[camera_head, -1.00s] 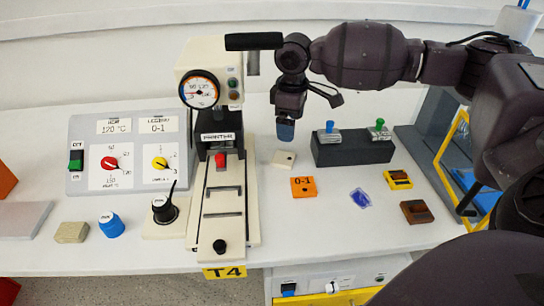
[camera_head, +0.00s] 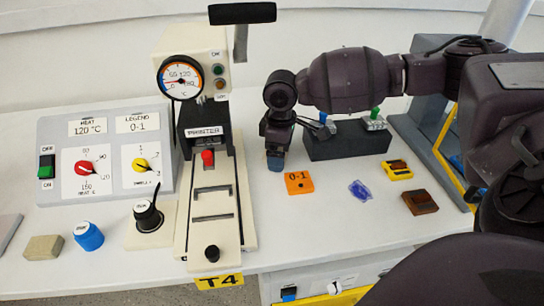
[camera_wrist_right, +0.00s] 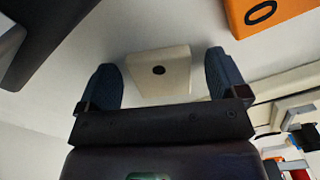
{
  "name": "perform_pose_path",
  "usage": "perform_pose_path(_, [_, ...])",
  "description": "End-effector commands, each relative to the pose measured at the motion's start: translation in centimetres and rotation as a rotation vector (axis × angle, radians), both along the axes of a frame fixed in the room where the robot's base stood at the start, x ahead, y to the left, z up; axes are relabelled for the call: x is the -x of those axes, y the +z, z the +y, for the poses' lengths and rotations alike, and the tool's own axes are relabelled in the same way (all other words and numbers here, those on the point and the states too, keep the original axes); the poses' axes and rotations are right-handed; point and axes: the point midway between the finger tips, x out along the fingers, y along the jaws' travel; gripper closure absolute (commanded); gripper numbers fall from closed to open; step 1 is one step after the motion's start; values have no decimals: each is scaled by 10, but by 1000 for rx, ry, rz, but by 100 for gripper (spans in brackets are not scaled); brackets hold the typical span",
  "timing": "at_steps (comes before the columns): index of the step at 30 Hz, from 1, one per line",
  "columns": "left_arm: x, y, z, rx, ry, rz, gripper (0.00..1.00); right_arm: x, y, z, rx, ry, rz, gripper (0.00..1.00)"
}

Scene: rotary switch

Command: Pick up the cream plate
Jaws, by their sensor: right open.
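The cream plate (camera_wrist_right: 146,80), a small flat piece with a dark round hole, lies on the table in the right wrist view. My right gripper (camera_wrist_right: 163,80) is open, with one blue fingertip on each side of the plate's near part. I cannot tell whether the fingertips touch it. In the head view my right gripper (camera_head: 275,163) points down over the table, just behind the orange 0-1 tile (camera_head: 299,183), and hides the plate. My left gripper is not in view.
The cream printer press (camera_head: 213,200) stands close to the left of the gripper. A dark block (camera_head: 345,142) with blue and green pegs is close on the right. A blue knob (camera_head: 88,236) and a black-knobbed switch (camera_head: 148,218) are further left.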

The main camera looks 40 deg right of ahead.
Motion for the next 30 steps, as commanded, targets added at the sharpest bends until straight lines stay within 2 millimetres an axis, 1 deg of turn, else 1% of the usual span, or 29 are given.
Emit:
perform_pose_path(1, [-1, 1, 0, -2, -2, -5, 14, 0, -2, 0, 1, 0, -1, 8])
perform_pose_path(6, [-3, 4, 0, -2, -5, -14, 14, 0, 0, 0, 0, 0, -5, 8])
perform_pose_path(7, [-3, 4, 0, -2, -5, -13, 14, 0, 1, 0, 0, 0, -5, 10])
perform_pose_path(18, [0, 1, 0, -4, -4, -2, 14, 0, 0, 0, 1, 0, -4, 66])
perform_pose_path(25, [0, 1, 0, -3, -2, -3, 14, -1, 3, 0, 0, 0, -5, 66])
perform_pose_path(28, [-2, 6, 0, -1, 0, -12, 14, -1, 13, 0, 0, 0, -10, 66])
perform_pose_path(30, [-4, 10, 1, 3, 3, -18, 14, -1, 24, 0, 1, -1, -13, 66])
